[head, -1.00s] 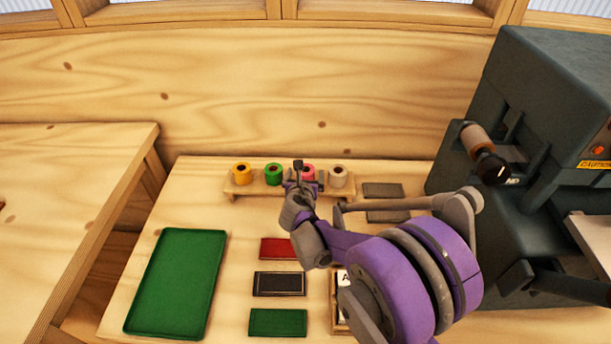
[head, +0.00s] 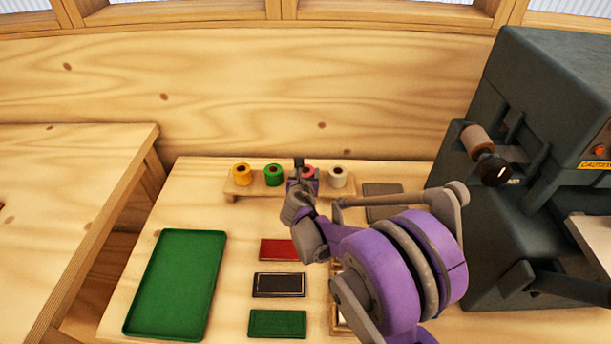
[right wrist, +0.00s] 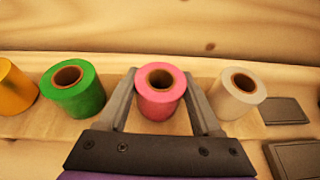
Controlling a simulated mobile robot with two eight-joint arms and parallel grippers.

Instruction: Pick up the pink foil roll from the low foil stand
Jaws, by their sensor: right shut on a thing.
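The pink foil roll (right wrist: 160,94) stands upright on the low wooden foil stand (right wrist: 38,124) in the right wrist view, between the green and white rolls. In the head view the pink roll (head: 310,172) is partly hidden by my right gripper (head: 303,172). My right gripper (right wrist: 160,90) is shut on the pink roll, with one finger on each side of it. The foil stand (head: 232,194) runs along the back of the table in the head view. I cannot see a clear gap under the roll. My left gripper is not in view.
A green roll (head: 274,176), a yellow roll (head: 242,175) and a white roll (head: 337,177) share the stand, close to the gripper. A green tray (head: 175,285) lies at left, flat pads (head: 278,286) in front, and a dark machine (head: 520,150) stands at right.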

